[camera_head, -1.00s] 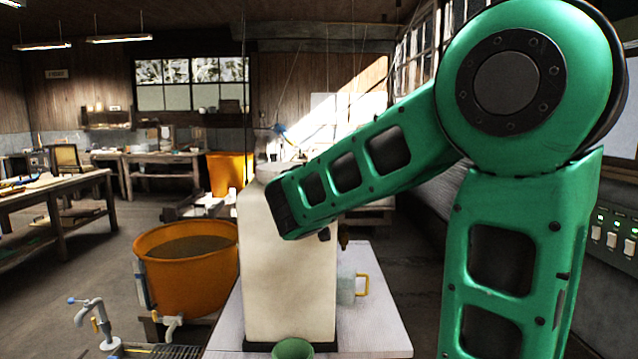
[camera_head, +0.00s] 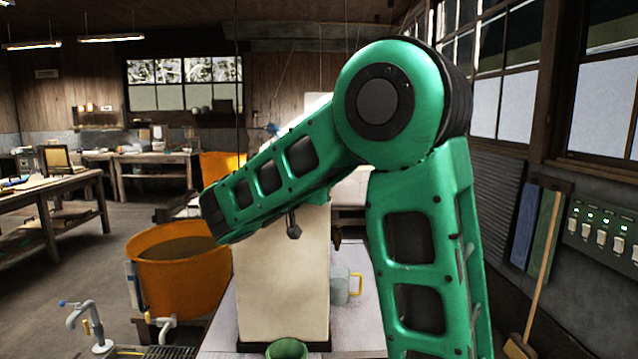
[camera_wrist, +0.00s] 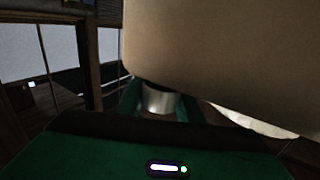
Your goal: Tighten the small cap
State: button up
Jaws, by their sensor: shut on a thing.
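In the wrist view my gripper (camera_wrist: 158,92) is shut on a small silvery cylinder (camera_wrist: 158,102), which looks like the small cap. Its green fingers stand on either side of it. A large cream body (camera_wrist: 225,55) fills the upper right of that view, close to the fingers. In the head view a tall cream vessel (camera_head: 283,290) stands on a pale table, its top mostly hidden behind my green arm. A small dark knob-like part (camera_head: 293,226) shows just below the arm; I cannot tell what it belongs to. My gripper cannot be made out in the head view.
A clear mug with a yellow handle (camera_head: 345,288) stands right of the vessel, and a green bowl (camera_head: 287,349) in front. An orange tub (camera_head: 180,285) and a tap (camera_head: 92,325) are at left. A switch panel (camera_head: 603,225) and broom (camera_head: 545,270) are at right.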

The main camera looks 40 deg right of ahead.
jog(key=shift+w+a, duration=0.2)
jog(key=o, duration=1)
jog(key=shift+w+f, duration=0.1)
jog(key=shift+o, duration=0.2)
jog(key=shift+d, duration=0.1)
jog(key=shift+s, duration=0.2)
jog(key=v, duration=1)
jog(key=shift+a, duration=0.35)
dwell(0.7)
jog(key=shift+s, duration=0.1)
